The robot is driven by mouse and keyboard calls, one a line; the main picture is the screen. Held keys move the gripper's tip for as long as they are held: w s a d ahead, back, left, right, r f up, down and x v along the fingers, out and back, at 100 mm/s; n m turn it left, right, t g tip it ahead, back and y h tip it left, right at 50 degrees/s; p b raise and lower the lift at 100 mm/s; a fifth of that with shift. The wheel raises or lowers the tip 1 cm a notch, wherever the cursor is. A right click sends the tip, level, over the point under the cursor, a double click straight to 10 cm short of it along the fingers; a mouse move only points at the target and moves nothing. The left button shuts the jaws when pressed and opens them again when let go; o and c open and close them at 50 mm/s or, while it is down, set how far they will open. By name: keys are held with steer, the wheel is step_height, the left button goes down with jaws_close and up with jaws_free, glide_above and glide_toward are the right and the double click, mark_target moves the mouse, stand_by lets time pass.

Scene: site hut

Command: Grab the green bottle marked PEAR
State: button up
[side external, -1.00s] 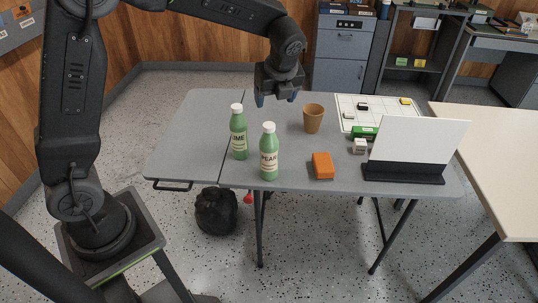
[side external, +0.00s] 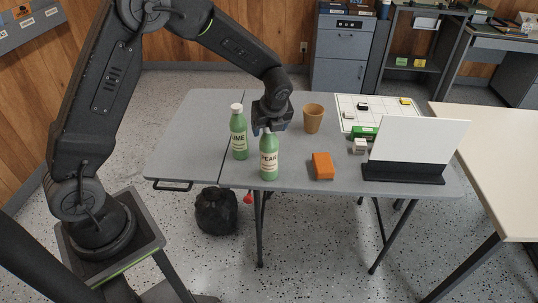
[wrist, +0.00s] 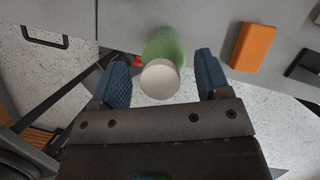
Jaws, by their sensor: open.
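The green bottle marked PEAR (side external: 269,162) stands upright on the grey folding table near its front edge. My gripper (side external: 270,126) is just above and behind its cap in the side view, hiding part of the cap. In the wrist view the bottle's white cap (wrist: 160,80) lies between the two blue fingers of my open gripper (wrist: 161,80), with a gap on each side. A similar green bottle, whose label reads as LIME (side external: 239,138), stands upright to the left of the PEAR bottle.
An orange block (side external: 322,166) lies right of the PEAR bottle, and a brown cup (side external: 313,118) stands behind it. A white panel on a black base (side external: 418,140) stands at the right. The table's left part (side external: 190,140) is clear.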

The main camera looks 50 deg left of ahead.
steer(key=shift+c, duration=0.5)
steer(key=c, duration=1.1)
